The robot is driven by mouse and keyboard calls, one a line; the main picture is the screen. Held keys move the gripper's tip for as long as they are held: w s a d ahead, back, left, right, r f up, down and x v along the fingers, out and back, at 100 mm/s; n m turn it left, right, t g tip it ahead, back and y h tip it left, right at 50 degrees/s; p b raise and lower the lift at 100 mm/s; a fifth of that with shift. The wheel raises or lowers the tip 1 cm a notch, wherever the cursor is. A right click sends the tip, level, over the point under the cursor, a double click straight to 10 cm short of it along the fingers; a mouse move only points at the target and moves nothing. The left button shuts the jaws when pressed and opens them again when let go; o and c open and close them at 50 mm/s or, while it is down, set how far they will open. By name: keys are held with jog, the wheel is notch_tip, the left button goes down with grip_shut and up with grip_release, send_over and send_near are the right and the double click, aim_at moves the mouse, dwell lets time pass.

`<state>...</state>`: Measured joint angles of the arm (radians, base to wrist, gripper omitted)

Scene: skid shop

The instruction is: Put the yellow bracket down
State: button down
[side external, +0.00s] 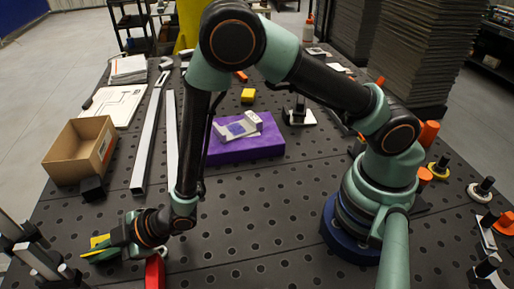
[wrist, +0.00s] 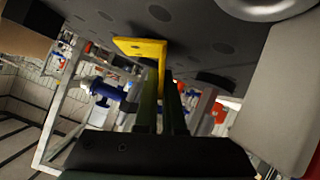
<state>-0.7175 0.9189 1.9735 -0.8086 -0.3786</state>
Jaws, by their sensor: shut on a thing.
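The yellow bracket (side external: 98,241) shows in the side view at the front left of the table, partly hidden by the green jaws. In the wrist view the bracket (wrist: 139,47) is an L shape, with one leg between my fingers and the other out to the left. My gripper (side external: 100,253) is shut on it. In the wrist view the fingertips (wrist: 164,88) clasp its narrow leg. The arm reaches low over the table's front left part. I cannot tell whether the bracket touches the table top.
A perforated dark table (side external: 235,215) has free room in its front middle. A red piece (side external: 154,272) stands just right of my gripper. Metal clamps (side external: 30,250) stand to its left. An open cardboard box (side external: 80,152), a black block (side external: 92,188), steel bars (side external: 147,145) and a purple block (side external: 245,150) lie behind.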

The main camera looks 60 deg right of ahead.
aim_at(99, 252)
jog(key=shift+r, duration=0.15)
dwell(0.3)
notch_tip(99, 252, up, 19)
jog(key=w+d+r+m+t+h, duration=0.1)
jog(key=w+d+r+m+h, duration=0.2)
jog(key=d, duration=0.6)
jog(key=w+d+r+m+t+h, duration=0.1)
jog(key=w+d+r, duration=0.25)
jog(key=d, duration=0.55)
jog(key=s+d+r+m+h, duration=0.1)
jog(key=d+r+m+h, duration=0.1)
jog(key=d, duration=0.7)
jog(key=s+d+r+m+t+h, duration=0.1)
jog(key=d+r+m+h, duration=0.1)
jog(key=d, duration=0.7)
jog(key=shift+r, duration=0.35)
jog(key=shift+a, duration=0.15)
